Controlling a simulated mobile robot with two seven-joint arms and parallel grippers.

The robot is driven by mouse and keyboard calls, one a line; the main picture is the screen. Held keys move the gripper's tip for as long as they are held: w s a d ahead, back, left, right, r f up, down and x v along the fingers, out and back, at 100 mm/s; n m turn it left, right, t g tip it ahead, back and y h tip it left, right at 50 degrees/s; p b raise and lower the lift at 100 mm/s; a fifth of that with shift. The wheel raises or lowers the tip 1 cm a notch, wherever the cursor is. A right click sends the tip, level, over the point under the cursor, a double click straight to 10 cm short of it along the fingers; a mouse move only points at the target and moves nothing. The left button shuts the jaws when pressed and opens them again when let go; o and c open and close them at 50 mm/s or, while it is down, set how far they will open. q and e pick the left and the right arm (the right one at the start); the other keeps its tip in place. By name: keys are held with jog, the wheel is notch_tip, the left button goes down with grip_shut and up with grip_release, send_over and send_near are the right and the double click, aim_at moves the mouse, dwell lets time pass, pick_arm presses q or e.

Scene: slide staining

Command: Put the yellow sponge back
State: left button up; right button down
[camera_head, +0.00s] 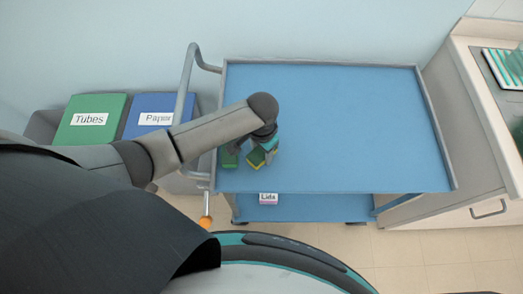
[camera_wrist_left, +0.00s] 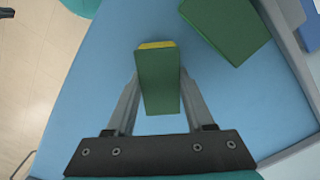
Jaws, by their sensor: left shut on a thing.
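The yellow sponge (camera_head: 256,159) has a green side and sits at the front left of the blue cart top. In the left wrist view the sponge (camera_wrist_left: 158,82) shows mostly its green face, with a thin yellow edge at the far end. My left gripper (camera_head: 266,150) is shut on it, one finger on each side. I cannot tell whether the sponge touches the cart top. My right gripper is not in view.
A green block (camera_head: 229,158) lies left of the sponge on the cart top (camera_head: 340,120), which is otherwise clear. A "Lids" box (camera_head: 268,198) is on the lower shelf. Green "Tubes" (camera_head: 91,135) and blue "Paper" (camera_head: 140,128) bins stand left; a counter (camera_head: 480,90) stands right.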

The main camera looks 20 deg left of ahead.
aim_at(262, 152)
pick_arm(q)
jog(key=o, duration=1.3)
jog(key=shift+f, duration=0.1)
notch_tip(262, 152, up, 12)
jog(key=p, duration=0.3)
jog(key=shift+r, duration=0.2)
